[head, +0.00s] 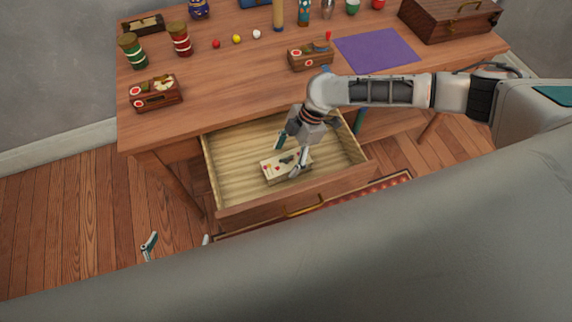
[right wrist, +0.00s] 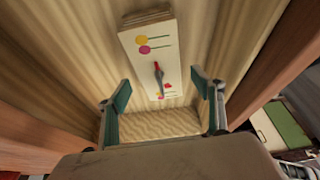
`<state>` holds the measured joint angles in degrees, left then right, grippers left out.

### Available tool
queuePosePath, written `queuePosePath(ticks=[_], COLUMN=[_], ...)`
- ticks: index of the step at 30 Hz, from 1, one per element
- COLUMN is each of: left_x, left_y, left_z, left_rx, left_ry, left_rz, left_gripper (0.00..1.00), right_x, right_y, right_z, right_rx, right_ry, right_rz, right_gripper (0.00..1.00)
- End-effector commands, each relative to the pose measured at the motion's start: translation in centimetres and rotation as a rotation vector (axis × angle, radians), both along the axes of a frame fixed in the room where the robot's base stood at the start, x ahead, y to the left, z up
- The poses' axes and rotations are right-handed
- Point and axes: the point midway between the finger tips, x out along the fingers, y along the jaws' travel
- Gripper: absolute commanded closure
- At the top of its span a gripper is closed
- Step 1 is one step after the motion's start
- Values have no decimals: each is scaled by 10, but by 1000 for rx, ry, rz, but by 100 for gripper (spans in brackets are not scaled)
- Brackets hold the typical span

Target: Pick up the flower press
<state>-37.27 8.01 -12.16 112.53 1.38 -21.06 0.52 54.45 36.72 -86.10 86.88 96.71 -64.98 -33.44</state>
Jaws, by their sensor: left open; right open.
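The flower press (head: 270,168), a cream block with small coloured flowers and a dark piece on top, lies in the open drawer (head: 230,170). In the right wrist view the flower press (right wrist: 138,62) shows layered edges, pink and yellow dots and a red-tipped dark piece. My right gripper (head: 288,158) is open above it, inside the drawer's outline. In the right wrist view the near end of the press lies between the open fingers (right wrist: 160,92); I cannot tell whether they touch it. My left gripper (head: 178,242) is open and empty, low at the left, partly hidden by my own body.
The wooden table (head: 220,75) above holds a brown box (head: 155,93), another small box (head: 310,55), jars, small balls, a purple mat (head: 378,50) and a chest (head: 450,18). Floor at the left is clear.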

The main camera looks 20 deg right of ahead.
Motion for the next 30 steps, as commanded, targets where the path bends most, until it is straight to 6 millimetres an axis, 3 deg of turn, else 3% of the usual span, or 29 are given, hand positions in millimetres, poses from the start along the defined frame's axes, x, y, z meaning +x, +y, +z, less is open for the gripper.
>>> queuePosePath(ticks=[11, 20, 26, 30], left_x=[-3, -3, -2, -2], left_y=[0, 0, 0, 0], left_z=[-9, -10, -9, -9], left_rx=[1, 2, 2, 1], left_ry=[9, 9, 7, 6], left_rz=[0, -1, 0, 0], left_gripper=[11, 11, 11, 11], right_x=[-3, -3, -3, -2], right_y=[19, 21, 21, 21], right_z=[-44, -47, -47, -46], right_rx=[1, 1, 1, 2], right_ry=[0, -2, -2, -3], right_rz=[-3, -2, -3, -2], right_gripper=[33, 33, 83, 84])
